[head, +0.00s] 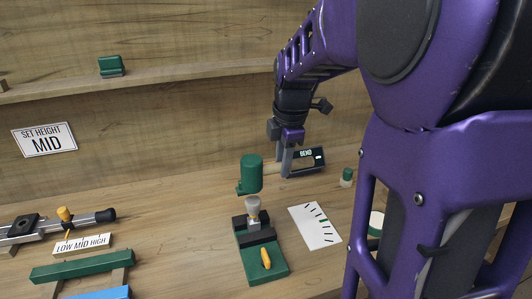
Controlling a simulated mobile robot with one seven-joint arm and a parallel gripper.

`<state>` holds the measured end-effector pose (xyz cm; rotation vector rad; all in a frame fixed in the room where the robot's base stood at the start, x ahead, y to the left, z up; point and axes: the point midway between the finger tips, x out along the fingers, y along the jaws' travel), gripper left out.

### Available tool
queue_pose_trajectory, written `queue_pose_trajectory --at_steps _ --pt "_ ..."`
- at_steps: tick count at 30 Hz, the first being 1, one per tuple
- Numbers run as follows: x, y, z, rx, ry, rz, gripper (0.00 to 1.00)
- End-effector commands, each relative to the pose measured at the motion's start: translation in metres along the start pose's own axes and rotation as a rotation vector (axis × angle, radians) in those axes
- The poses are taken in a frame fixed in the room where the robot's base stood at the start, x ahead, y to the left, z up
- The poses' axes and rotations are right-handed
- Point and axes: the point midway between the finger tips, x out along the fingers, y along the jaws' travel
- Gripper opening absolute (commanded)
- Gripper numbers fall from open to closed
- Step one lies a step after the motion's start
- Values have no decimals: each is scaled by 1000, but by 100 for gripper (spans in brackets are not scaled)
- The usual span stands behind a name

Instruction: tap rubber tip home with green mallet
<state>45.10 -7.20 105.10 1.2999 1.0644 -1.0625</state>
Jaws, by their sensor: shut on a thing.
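The green mallet (250,173) is in the middle of the head view, its head upright and its pale handle running right to my gripper (282,168). My gripper is shut on that handle; the fingertips are small and partly hidden. Just below the mallet head, a pale grey cap-like piece (252,203), seemingly the rubber tip, stands upright in a black clamp block (241,222) on a green base (281,270). I cannot tell whether mallet and piece touch. A yellow lever (266,258) lies on the base's front.
A rod with a black end (105,215) and yellow knob (65,215) lies left, behind a LOW MID HIGH label (83,244). A shelf (180,82) crosses behind.

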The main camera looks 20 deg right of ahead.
Motion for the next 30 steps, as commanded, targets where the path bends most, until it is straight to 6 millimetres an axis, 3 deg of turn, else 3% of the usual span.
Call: queue_pose_trajectory --at_steps 13,20,30 --pt "4 0 0 0 0 1 0" --pt "46 -9 0 0 0 0 0" --pt "15 -2 0 0 0 3 0"
